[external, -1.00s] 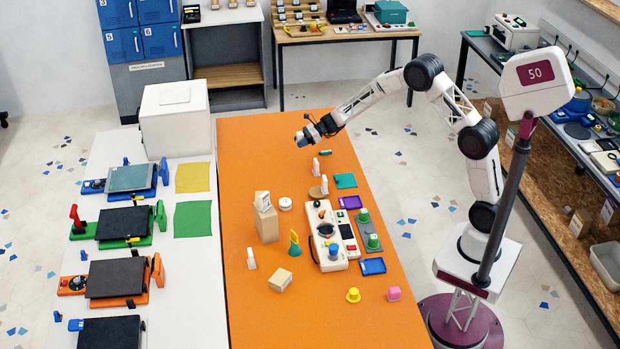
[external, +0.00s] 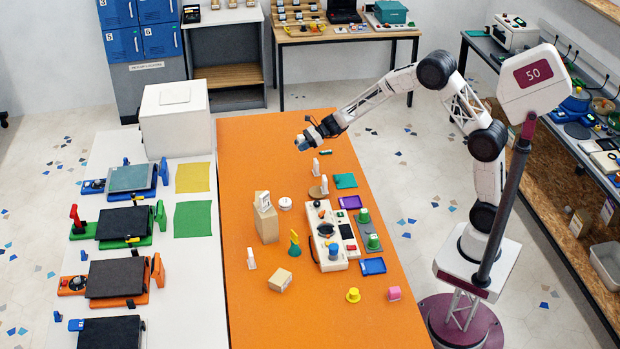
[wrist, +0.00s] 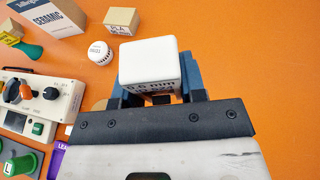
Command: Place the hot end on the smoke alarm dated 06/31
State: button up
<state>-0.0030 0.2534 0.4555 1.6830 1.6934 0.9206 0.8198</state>
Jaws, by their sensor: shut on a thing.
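My gripper (external: 304,143) is shut on a white block with rounded edges, the hot end (wrist: 150,58), whose front face reads "0.6 mm" in the wrist view. The blue fingers (wrist: 160,88) grip it from both sides, above the far part of the orange table. A round white smoke alarm (external: 285,203) lies on the table, nearer the camera than my gripper in the external view. It also shows in the wrist view (wrist: 100,53), up and left of the held block and apart from it. Its printed date is too small to read surely.
A cream control panel (external: 327,240) and trays stand to the right.

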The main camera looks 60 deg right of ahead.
jog(key=s+a+n+g+y, duration=0.1)
jog(key=s+a, duration=0.7)
jog(key=s, duration=0.3)
jog(key=s+a+n+g, duration=0.1)
jog(key=s+a, duration=0.7)
jog(key=s, duration=0.3)
jog(key=shift+f, duration=3.1)
jog(key=shift+w, duration=0.1)
send_over(285, 200)
jog(key=shift+a+f, duration=0.1)
jog(key=shift+f, duration=0.6)
jog(key=shift+f, duration=1.8)
jog(key=shift+f, duration=0.15)
